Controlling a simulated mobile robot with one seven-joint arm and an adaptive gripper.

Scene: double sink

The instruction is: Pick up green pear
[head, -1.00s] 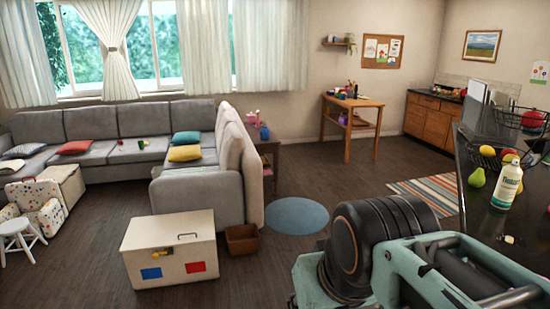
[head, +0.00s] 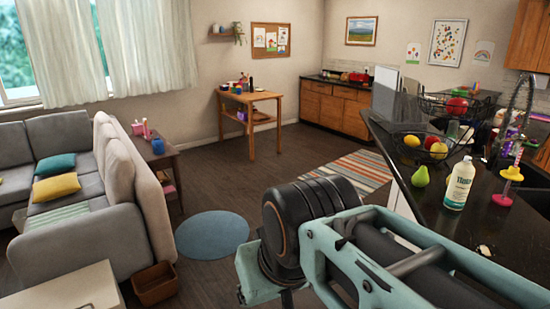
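The green pear (head: 420,176) stands on the dark countertop (head: 480,226) at the right of the head view, near the counter's left edge. My arm's thick links cross the lower middle and right of the view, in front of the counter. My gripper's fingers do not show in this frame, so its state is hidden.
A two-tier wire basket (head: 403,160) holds fruit behind the pear. A pink and yellow item (head: 507,186) stands right of the bottle, near the faucet (head: 521,93). A grey sofa (head: 115,190) is at left. Open floor with a blue round rug (head: 211,235) lies between.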

